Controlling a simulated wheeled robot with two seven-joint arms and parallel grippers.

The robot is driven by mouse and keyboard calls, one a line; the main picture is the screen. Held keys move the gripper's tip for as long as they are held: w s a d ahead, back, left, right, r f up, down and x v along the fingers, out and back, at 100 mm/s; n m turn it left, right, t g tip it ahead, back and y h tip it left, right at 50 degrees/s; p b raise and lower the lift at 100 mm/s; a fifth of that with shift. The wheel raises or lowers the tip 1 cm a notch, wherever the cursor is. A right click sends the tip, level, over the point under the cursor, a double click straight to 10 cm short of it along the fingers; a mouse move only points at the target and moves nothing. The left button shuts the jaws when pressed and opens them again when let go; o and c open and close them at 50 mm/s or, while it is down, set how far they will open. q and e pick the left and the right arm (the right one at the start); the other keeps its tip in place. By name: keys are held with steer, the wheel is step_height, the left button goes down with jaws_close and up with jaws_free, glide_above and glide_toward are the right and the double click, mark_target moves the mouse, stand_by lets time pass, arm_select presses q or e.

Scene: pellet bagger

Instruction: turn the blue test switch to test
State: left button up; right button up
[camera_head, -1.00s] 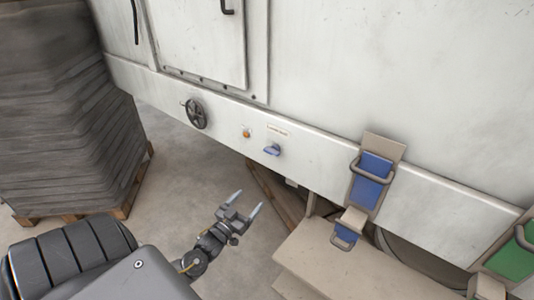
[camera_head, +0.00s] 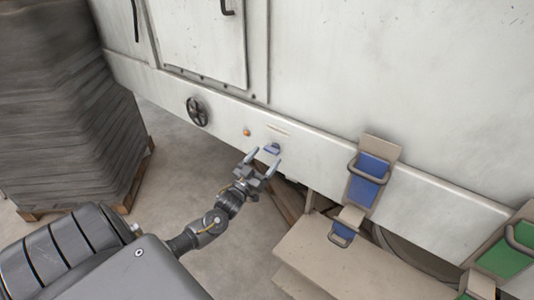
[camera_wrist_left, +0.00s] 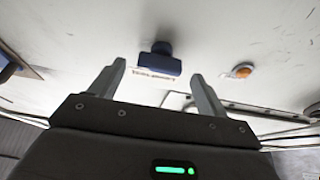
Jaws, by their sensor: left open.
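The blue test switch (camera_head: 272,148) sits on the lower band of the white machine, under a small label plate (camera_head: 277,129). In the left wrist view the switch (camera_wrist_left: 160,60) shows as a dark blue knob ahead of and between the fingertips. My left gripper (camera_head: 263,158) is open and empty, its fingers pointing at the switch from just below and in front. In the left wrist view the fingers (camera_wrist_left: 158,76) stand either side of the switch with a gap to it; I see no contact. My right gripper is not in view.
An orange button (camera_head: 247,132) and a black handwheel (camera_head: 197,111) are left of the switch. A blue clamp-like part (camera_head: 368,180) is to the right, above a beige surface (camera_head: 330,255). Stacked grey bags (camera_head: 60,110) on a pallet stand far left.

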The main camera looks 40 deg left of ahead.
arm_select(q)
steer(key=shift+x, duration=0.85)
steer(key=shift+c, duration=0.2)
steer(key=c, duration=0.9)
steer(key=shift+c, duration=0.2)
